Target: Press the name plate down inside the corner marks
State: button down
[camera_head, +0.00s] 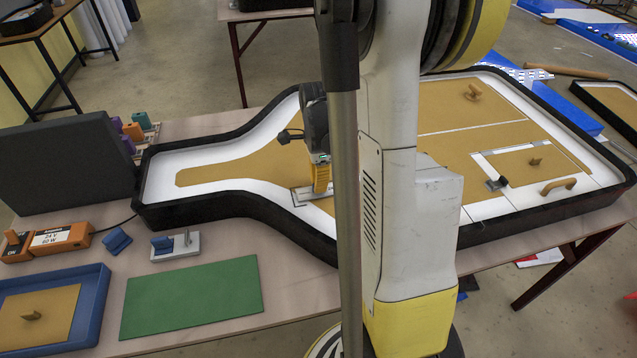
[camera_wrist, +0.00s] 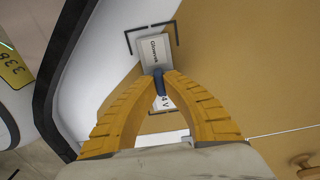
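The name plate (camera_wrist: 153,48) is a pale grey rectangle with dark lettering, over the white and tan panel in the wrist view. Its far end sits between black corner marks (camera_wrist: 174,26). Its near part is partly hidden by my fingers. My gripper (camera_wrist: 159,75) has yellow ribbed fingers, closed at the tips on a small blue piece (camera_wrist: 160,84) standing at the plate's middle. I cannot tell whether the plate touches the panel. In the head view my gripper (camera_head: 321,184) points down at the panel, beside the pale plate area (camera_head: 303,195).
The black-rimmed lightbox (camera_head: 290,236) fills the table's middle. Wooden knobs and a handle (camera_head: 558,186) stand on its right part. In front lie a green mat (camera_head: 191,297), a blue tray (camera_head: 97,303), a grey stand (camera_head: 176,251) and an orange power unit (camera_head: 62,238).

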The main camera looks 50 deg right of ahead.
jog(key=shift+f, duration=0.35)
jog(key=c, duration=1.4)
grip_release()
jog(key=shift+c, duration=0.2)
jog(key=shift+r, duration=0.1)
jog(key=shift+r+p, duration=2.85)
jog(key=shift+r, duration=1.15)
